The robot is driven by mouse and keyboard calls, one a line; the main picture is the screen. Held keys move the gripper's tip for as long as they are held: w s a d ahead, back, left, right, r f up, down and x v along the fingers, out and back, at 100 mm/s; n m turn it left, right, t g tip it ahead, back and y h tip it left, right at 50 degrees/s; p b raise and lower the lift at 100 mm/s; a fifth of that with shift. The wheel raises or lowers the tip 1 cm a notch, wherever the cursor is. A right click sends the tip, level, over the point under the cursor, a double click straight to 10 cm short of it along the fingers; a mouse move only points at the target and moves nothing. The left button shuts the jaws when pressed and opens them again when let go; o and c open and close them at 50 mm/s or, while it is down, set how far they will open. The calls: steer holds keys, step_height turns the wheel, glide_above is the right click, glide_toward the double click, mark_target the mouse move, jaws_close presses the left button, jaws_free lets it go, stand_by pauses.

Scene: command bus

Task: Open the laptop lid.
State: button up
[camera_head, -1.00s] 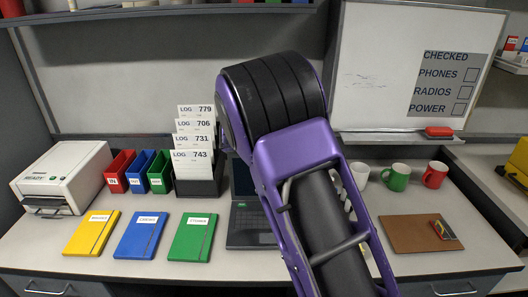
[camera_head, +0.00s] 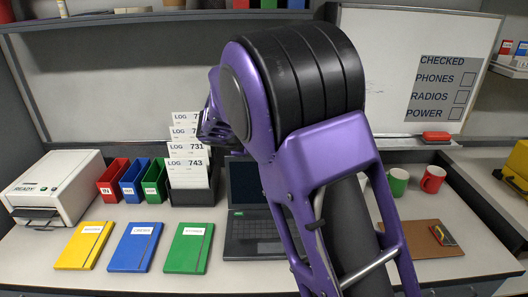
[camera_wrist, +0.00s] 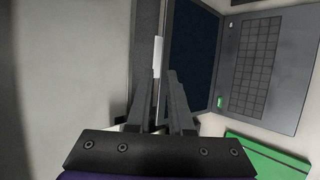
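The laptop stands open on the desk. Its dark screen (camera_head: 249,183) is raised and faces the head camera, and its keyboard base (camera_head: 252,232) lies flat; my arm covers their right part. In the wrist view the screen (camera_wrist: 193,50) and keyboard (camera_wrist: 256,65) show to the right of my gripper (camera_wrist: 160,72). The two gripper fingers are apart with nothing held, near the lid's edge; I cannot tell if they touch it. In the head view the fingers are hidden behind my arm.
A black log-card holder (camera_head: 190,194) stands just left of the screen. Green (camera_head: 189,248), blue (camera_head: 135,247) and yellow (camera_head: 85,246) books lie left of the base. Mugs (camera_head: 432,179) and a brown clipboard (camera_head: 420,238) are at right, a whiteboard (camera_head: 385,70) behind.

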steer(key=v, duration=1)
